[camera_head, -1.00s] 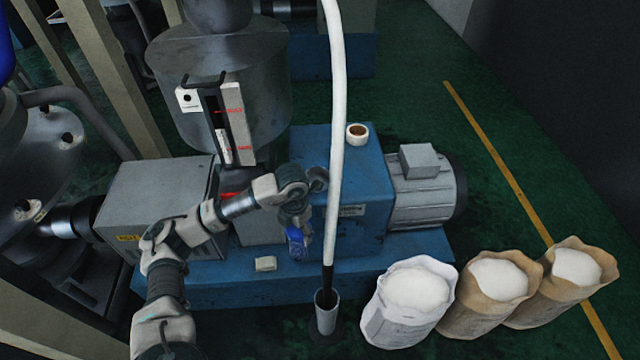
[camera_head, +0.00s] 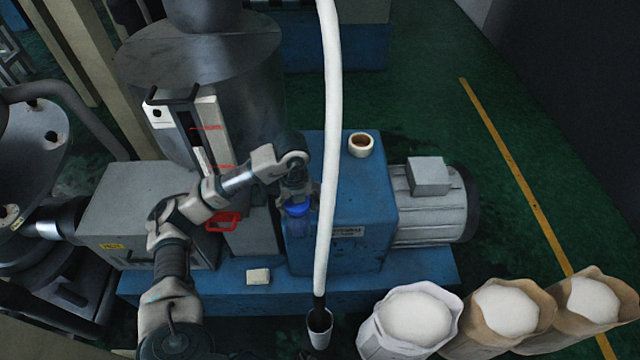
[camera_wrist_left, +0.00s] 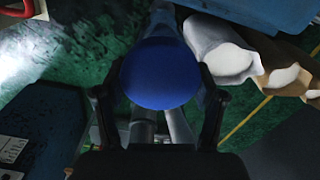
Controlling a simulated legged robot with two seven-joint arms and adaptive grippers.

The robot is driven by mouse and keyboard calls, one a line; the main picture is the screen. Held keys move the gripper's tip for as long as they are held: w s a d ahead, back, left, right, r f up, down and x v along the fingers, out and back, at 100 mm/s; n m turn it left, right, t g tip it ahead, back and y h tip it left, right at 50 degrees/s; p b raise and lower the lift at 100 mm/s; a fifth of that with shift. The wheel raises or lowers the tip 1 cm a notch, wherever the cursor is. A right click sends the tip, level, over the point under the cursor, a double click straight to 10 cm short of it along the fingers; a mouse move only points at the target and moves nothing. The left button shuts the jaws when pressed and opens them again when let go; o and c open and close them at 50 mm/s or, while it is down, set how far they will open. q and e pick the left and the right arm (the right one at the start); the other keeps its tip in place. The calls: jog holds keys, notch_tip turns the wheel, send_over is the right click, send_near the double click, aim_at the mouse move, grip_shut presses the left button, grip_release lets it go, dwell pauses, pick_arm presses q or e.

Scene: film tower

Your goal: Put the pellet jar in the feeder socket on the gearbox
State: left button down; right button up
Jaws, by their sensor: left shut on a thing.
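My left gripper (camera_head: 297,192) is shut on the pellet jar (camera_head: 298,209), whose blue part shows below the fingers in front of the gearbox. The blue gearbox (camera_head: 370,190) stands behind and right of the gripper. A cream ring with a dark brown opening, which looks like the feeder socket (camera_head: 361,145), is on its top, right of the gripper and beyond the white hose. My right gripper is not in view.
A white hose (camera_head: 328,130) runs upright between my gripper and the socket, down to a grey tube (camera_head: 319,328). A grey motor (camera_head: 430,205) adjoins the gearbox. Several open sacks (camera_head: 510,315) stand front right. A steel hopper (camera_head: 200,85) rises to the left.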

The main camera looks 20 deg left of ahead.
pick_arm(q)
jog(key=w+a+f+p, duration=0.1)
jog(key=w+a, duration=0.1)
jog(key=w, duration=1.3)
jog(key=shift+a, duration=0.2)
jog(key=c, duration=1.9)
grip_release()
jog(key=f, duration=0.2)
jog(key=a+f, duration=0.1)
jog(key=shift+f, duration=0.4)
jog(key=shift+d, duration=0.15)
jog(key=o, duration=1.6)
jog(key=shift+d, duration=0.1)
jog(key=shift+c, duration=0.2)
jog(key=shift+o, duration=1.2)
jog(key=shift+d, duration=0.15)
notch_tip(320, 180, up, 12)
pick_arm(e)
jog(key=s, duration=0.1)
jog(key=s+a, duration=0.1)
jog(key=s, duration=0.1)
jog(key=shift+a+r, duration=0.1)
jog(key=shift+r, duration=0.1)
